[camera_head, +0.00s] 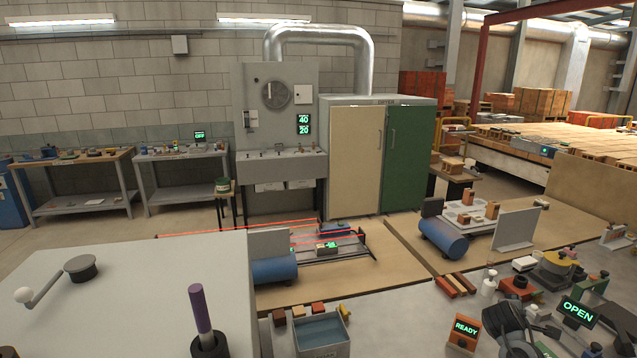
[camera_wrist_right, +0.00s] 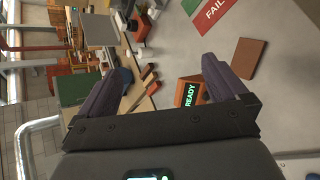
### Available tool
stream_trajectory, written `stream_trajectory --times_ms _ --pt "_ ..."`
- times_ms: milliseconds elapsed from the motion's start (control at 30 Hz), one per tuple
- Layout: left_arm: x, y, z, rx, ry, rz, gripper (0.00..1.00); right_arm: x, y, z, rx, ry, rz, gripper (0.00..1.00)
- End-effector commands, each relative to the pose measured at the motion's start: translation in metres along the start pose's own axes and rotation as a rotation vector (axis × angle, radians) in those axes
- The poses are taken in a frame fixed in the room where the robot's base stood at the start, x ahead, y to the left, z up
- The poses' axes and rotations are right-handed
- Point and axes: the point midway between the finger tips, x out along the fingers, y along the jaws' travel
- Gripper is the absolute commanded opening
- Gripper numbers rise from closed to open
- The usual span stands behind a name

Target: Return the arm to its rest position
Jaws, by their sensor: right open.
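My right gripper (camera_wrist_right: 166,66) shows in the right wrist view with its two dark fingers spread apart. Nothing is held between them. Past the fingers are an orange box with a green READY display (camera_wrist_right: 190,93) and several small bricks. The same READY box (camera_head: 466,328) stands at the lower right of the head view. Dark parts beside it there look like my right arm, but the fingers cannot be made out clearly. My left gripper is in neither view.
An OPEN display (camera_head: 578,312) and several small tools crowd the grey bench at lower right. A grey cabinet with a crank (camera_head: 55,285) fills the lower left. A blue-lined tray (camera_head: 321,335) stands at the front. A red FAIL panel (camera_wrist_right: 211,12) and a brown plate (camera_wrist_right: 248,58) lie beyond my right gripper.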

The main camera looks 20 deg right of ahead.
Motion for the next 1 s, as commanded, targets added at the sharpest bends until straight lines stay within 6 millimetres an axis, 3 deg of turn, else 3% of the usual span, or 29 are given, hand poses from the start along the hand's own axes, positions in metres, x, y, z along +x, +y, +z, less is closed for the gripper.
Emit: stream_trajectory --times_ms 533,767,867,1000 --pt "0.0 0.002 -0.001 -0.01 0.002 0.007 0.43 -0.003 -0.042 -0.01 0.737 -0.115 -0.1 1.0" --pt "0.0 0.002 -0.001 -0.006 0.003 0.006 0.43 -0.048 -0.149 -0.082 0.627 0.026 -0.216 1.0" --pt "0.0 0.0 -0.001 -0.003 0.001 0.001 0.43 -0.079 -0.202 -0.108 0.582 0.096 -0.284 1.0" --pt "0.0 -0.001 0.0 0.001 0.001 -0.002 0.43 -0.14 -0.283 -0.133 0.531 0.206 -0.41 1.0"
